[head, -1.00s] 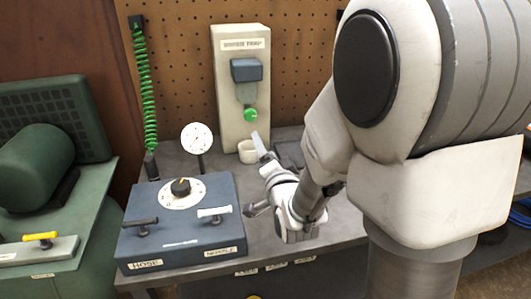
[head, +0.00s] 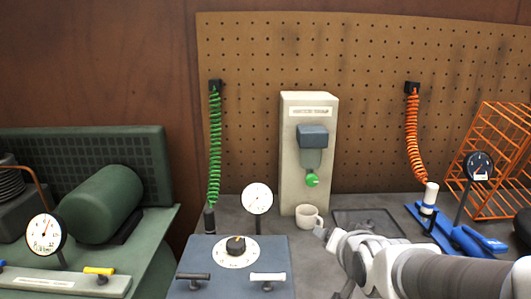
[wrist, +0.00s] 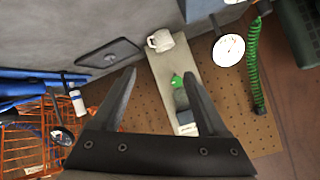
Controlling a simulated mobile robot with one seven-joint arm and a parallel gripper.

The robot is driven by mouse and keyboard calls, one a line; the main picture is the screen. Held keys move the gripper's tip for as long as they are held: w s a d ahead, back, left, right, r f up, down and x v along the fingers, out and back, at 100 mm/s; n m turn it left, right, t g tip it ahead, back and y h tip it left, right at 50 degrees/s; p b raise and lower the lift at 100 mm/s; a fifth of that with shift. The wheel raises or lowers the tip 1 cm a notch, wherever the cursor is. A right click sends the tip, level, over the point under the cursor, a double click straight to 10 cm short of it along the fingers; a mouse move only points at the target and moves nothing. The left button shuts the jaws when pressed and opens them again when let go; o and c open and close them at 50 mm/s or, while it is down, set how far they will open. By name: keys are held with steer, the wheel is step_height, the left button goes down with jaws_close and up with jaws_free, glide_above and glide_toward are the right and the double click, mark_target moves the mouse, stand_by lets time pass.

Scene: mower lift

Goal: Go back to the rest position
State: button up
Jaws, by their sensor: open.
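My gripper (wrist: 158,95) is open, with its two dark fingers spread and nothing between them. In the wrist view the pale upright unit (wrist: 168,75) with its green knob (wrist: 177,81) shows in the gap, some way beyond the fingers. In the head view my arm reaches in from the lower right, and my gripper (head: 325,233) is near the white mug (head: 309,217); whether they touch cannot be told there. The wrist view shows the mug (wrist: 160,40) apart from the fingers.
A blue-grey control box (head: 184,246) with a dial and two handles stands at the front. Green machinery (head: 100,205) is at left. A dark tray (head: 372,219), a blue stand (head: 470,241), an orange coiled hose (head: 411,125) and an orange wire rack (head: 497,155) are at right.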

steer(key=s+r+n+g, duration=0.2)
steer(key=s+n+g, duration=0.4)
steer(key=s, duration=1.3)
step_height(320, 180, up, 13)
steer(key=p, duration=1.4)
steer(key=shift+w+r+p, duration=0.2)
steer(key=shift+w+p, duration=0.2)
steer(key=shift+f, duration=0.1)
steer(key=c, duration=0.4)
steer(key=shift+a, duration=0.2)
